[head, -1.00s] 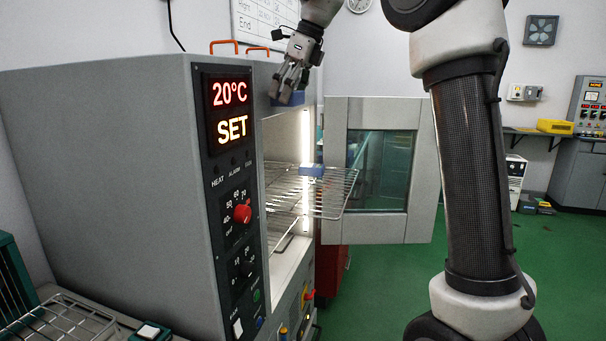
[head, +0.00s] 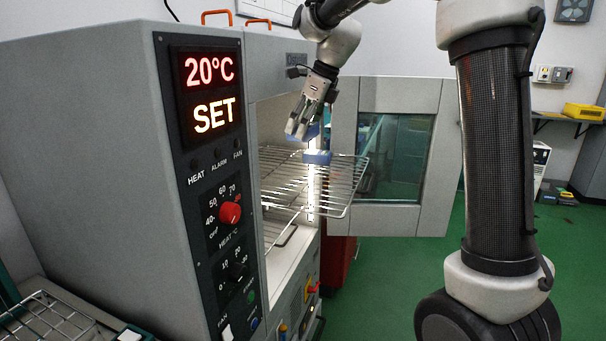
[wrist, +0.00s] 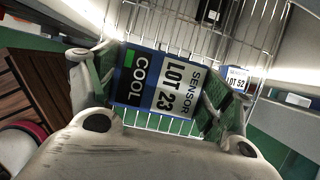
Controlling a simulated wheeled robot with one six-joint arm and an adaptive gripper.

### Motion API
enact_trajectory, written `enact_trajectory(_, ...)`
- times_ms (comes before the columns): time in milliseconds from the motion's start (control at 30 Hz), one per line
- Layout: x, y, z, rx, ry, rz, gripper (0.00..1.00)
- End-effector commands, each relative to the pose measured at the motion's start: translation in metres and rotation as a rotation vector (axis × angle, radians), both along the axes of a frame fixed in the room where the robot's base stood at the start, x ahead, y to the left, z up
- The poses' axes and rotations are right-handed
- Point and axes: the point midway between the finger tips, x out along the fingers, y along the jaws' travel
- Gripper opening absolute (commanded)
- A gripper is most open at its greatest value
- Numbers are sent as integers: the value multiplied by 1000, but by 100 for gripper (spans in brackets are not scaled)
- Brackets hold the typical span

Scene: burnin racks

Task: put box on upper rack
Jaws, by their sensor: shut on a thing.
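My gripper (head: 297,130) is shut on a blue box (head: 313,131). In the wrist view the held box (wrist: 158,84) has a white label reading SENSOR, LOT 23 and COOL, with a green patch, and sits between both fingers. The upper rack (head: 342,190) is a wire shelf sticking out of the open oven. The gripper holds the box above this rack, apart from it as far as I can tell. A second blue box (head: 317,157) rests on the upper rack just below. It reads LOT 52 in the wrist view (wrist: 238,76).
A lower wire rack (head: 284,232) sits inside the oven. The grey oven (head: 95,150) shows 20°C SET. Its windowed door (head: 400,205) stands open to the right of the racks. Another wire rack (head: 45,325) lies at the lower left.

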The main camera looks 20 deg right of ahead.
Motion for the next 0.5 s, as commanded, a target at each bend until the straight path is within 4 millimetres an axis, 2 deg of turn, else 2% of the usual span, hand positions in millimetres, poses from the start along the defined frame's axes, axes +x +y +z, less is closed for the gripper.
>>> enact_trajectory(33, -1, 0, -16, -1, 6, -2, 52)
enact_trajectory(200, -1, 0, -63, 0, 3, -1, 52)
enact_trajectory(300, 0, 0, -82, 0, 3, -1, 52)
enact_trajectory(500, 0, 0, -98, 1, 0, -1, 52)
